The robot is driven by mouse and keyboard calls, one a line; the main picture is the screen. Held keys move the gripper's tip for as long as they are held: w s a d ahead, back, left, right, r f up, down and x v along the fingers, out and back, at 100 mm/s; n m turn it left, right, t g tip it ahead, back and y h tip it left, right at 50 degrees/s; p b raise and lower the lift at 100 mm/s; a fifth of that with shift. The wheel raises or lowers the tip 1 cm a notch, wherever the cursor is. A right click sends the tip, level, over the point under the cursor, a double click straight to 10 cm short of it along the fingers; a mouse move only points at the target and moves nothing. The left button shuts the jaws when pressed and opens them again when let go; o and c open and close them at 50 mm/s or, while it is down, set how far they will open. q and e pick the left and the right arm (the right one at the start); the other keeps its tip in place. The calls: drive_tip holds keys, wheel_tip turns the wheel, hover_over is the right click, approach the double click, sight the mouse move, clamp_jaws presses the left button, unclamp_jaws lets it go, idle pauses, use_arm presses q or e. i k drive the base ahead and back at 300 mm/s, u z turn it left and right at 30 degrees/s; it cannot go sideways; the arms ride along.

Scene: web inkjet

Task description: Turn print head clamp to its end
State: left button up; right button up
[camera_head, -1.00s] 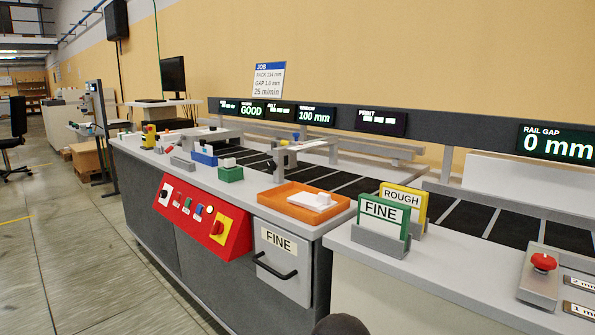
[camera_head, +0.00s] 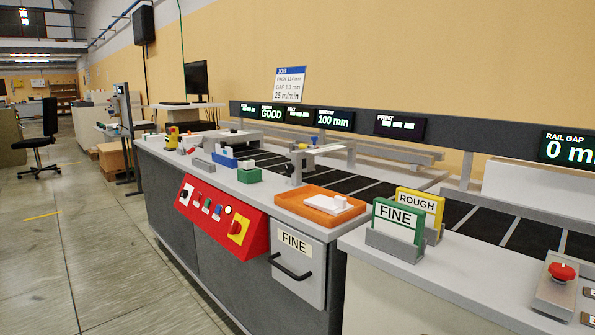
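A grey print-head bracket (camera_head: 296,165) stands at the near edge of the dark belt, with a light arm reaching over it. A small blue knob (camera_head: 313,140) sits on top of that arm; I cannot tell for sure whether it is the clamp, or how far it is turned. A second light bridge (camera_head: 235,138) with small parts on it crosses the belt farther left. Neither of my grippers shows in this view.
An orange tray (camera_head: 318,212) with a white block lies on the counter. FINE (camera_head: 397,221) and ROUGH (camera_head: 421,207) cards stand to its right. A red control panel (camera_head: 218,214) and a drawer (camera_head: 296,266) face the aisle. Open floor (camera_head: 55,250) lies left.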

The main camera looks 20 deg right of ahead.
sight(289, 167)
drive_tip(key=i, duration=1)
